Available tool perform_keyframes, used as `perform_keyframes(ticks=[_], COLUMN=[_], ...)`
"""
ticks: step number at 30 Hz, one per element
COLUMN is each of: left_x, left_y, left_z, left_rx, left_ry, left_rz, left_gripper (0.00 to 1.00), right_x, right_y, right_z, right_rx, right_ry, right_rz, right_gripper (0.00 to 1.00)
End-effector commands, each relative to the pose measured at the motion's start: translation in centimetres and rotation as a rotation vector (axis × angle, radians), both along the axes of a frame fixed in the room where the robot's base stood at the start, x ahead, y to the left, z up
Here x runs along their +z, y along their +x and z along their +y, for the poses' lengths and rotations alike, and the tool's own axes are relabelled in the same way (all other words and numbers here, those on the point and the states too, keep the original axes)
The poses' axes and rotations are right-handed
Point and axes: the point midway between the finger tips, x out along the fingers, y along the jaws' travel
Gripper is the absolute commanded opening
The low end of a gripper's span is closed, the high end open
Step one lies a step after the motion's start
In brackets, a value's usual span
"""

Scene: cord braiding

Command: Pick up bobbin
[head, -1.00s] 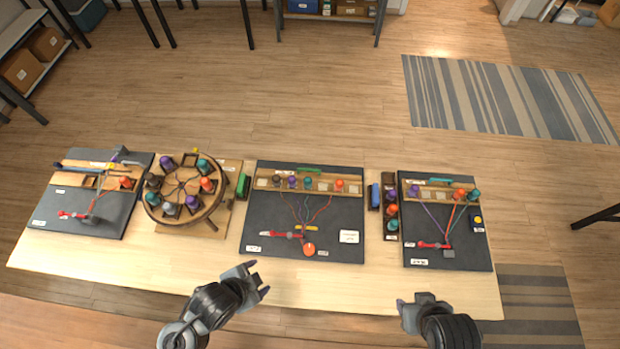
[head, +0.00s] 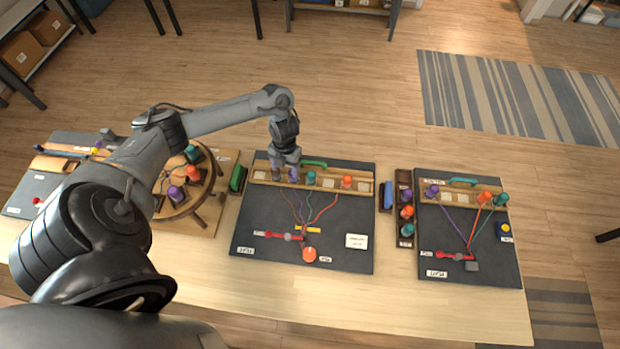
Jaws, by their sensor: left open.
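The middle dark board (head: 335,225) has a wooden rail at its back with bobbins standing in it. A teal bobbin (head: 311,178) and an orange bobbin (head: 347,182) show clearly. A purple bobbin (head: 294,175) and a dark brown bobbin (head: 276,174) are partly covered by my gripper. My left gripper (head: 285,167) points down over these two. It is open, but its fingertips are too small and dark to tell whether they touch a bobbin. Cords run from the bobbins down to a red clamp (head: 285,237). My right gripper is not in view.
A round wooden wheel (head: 205,208) with bobbins is partly hidden behind my left arm. A rack of bobbins (head: 405,190) and another dark board (head: 465,250) stand to the right. An orange disc (head: 309,254) lies on the middle board. The table's front strip is clear.

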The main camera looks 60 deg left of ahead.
Motion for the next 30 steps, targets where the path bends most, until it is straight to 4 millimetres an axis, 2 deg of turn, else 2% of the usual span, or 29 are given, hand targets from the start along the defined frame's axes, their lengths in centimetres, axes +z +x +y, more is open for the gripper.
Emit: perform_keyframes(ticks=[1, 3, 7, 16, 23, 30], left_x=[0.6, 1.4, 0.9, -2.8, -3.8, -6.5], left_y=[1.3, 2.4, 3.5, 3.5, 3.5, 2.9], left_z=[0.9, 1.4, 1.4, 1.3, 1.2, 0.6], left_rx=[0.003, 0.008, 0.009, 0.011, 0.01, 0.011], left_ry=[0.015, 0.024, 0.023, 0.023, 0.023, 0.022], left_rz=[-0.029, -0.055, -0.078, -0.08, -0.08, -0.077], left_gripper=[0.67, 0.67, 0.67, 0.67, 0.67, 0.67], right_x=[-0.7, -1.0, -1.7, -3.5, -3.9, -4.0], right_y=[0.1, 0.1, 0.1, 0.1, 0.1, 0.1], right_z=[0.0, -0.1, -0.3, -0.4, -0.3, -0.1], right_rx=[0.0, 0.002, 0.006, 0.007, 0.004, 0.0], right_ry=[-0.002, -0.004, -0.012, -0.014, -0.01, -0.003], right_rz=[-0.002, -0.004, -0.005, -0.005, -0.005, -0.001], right_gripper=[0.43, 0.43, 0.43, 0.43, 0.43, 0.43])
